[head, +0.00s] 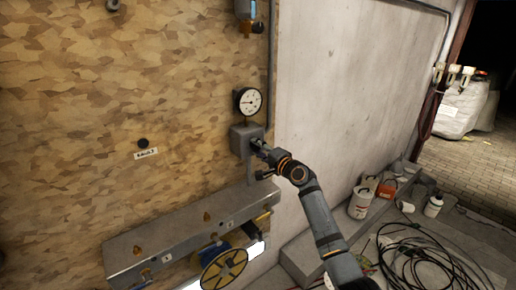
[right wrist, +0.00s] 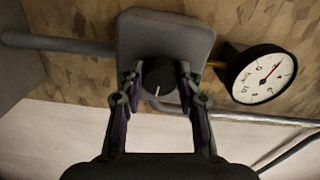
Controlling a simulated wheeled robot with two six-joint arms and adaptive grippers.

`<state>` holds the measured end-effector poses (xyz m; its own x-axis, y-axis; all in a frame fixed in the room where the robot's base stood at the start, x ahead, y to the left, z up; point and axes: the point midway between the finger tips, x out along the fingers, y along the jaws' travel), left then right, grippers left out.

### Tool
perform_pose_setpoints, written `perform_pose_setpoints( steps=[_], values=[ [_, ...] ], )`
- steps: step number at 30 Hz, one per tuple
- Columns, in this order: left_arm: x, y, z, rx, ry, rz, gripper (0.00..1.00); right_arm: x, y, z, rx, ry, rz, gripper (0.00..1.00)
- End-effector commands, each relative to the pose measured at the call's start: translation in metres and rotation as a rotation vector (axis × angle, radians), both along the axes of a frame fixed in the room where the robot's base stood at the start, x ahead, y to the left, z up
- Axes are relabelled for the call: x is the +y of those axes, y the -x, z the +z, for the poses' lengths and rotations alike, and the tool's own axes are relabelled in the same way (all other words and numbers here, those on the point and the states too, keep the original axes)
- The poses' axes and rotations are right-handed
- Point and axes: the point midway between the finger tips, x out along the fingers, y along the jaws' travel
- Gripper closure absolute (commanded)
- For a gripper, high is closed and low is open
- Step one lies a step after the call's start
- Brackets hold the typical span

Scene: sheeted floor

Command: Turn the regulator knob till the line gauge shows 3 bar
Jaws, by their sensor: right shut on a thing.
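The line gauge (head: 247,102) is a round white dial with a black rim above the grey regulator body (head: 239,141) on the wall panel. It also shows in the right wrist view (right wrist: 264,75), with a red needle; its small figures are too blurred for a sure reading. My right gripper (right wrist: 158,86) has its two fingers on either side of the dark round regulator knob (right wrist: 158,73) and is shut on it. The knob carries a pale index line. In the head view the right gripper (head: 260,147) hides the knob. My left gripper is not in view.
A grey manifold box (head: 185,232) with brass fittings and a yellow handwheel (head: 224,269) sits below on the panel. A pipe runs up beside the regulator. Buckets (head: 359,203), a white bottle (head: 433,207) and coiled black cable (head: 425,258) lie on the floor at right.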

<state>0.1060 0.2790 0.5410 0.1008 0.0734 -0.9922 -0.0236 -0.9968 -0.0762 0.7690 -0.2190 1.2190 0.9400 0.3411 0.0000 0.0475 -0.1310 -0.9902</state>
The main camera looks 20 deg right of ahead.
Motion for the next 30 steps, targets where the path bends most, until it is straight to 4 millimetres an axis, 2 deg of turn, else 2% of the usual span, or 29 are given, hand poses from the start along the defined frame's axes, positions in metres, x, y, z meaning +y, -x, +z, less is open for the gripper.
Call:
perform_pose_setpoints(
  steps=[9,10,14,24,26,30],
  values=[
    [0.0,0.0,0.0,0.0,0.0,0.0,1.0,0.0,0.0,0.0,0.0,0.0,0.0,0.97],
    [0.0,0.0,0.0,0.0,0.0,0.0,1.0,0.0,0.0,0.0,0.001,0.0,0.0,0.61],
    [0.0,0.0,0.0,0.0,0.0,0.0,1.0,0.0,0.0,0.0,0.001,0.001,0.0,0.44],
    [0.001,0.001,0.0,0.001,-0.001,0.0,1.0,-0.001,0.002,-0.001,0.0,0.002,-0.001,0.42],
    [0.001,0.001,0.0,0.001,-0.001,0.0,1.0,-0.004,0.008,-0.002,0.001,0.003,-0.001,0.42],
    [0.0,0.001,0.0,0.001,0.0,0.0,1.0,-0.013,0.034,-0.002,0.001,0.007,0.0,0.42]
  ],
)
